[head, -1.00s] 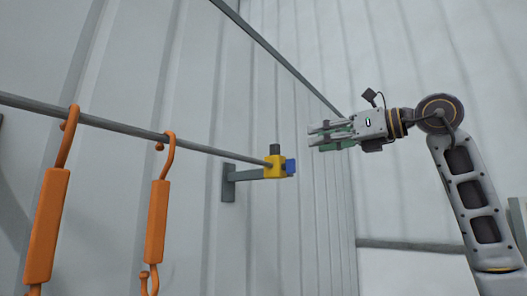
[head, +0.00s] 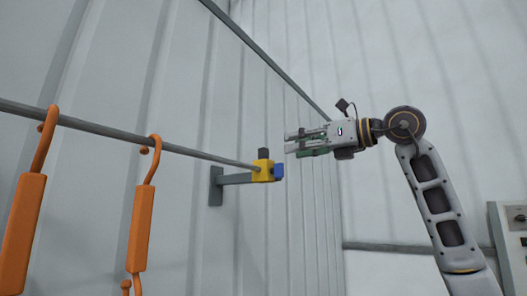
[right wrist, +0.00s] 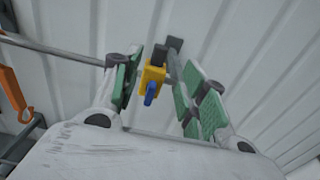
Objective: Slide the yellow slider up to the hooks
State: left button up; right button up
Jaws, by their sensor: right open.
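The yellow slider (head: 262,171) sits at the right end of the grey rail (head: 200,155), with a blue part on its right side and a dark knob on top. Two orange hooks, a left one (head: 24,225) and a right one (head: 142,225), hang on the rail to the left, well apart from the slider. My right gripper (head: 291,143) is open and empty, a little right of and above the slider. In the right wrist view, the slider (right wrist: 151,78) shows between the spread green-padded fingers, beyond them. My left gripper is not in view.
A grey bracket (head: 217,184) on the wall supports the rail end near the slider. A second bar (head: 262,55) runs diagonally above. A control box (head: 512,222) stands at the lower right. The rail between slider and right hook is clear.

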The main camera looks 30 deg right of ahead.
aim_at(267, 151)
jog(key=p+x, duration=0.2)
jog(key=x, duration=0.9)
grip_shut()
dwell(0.3)
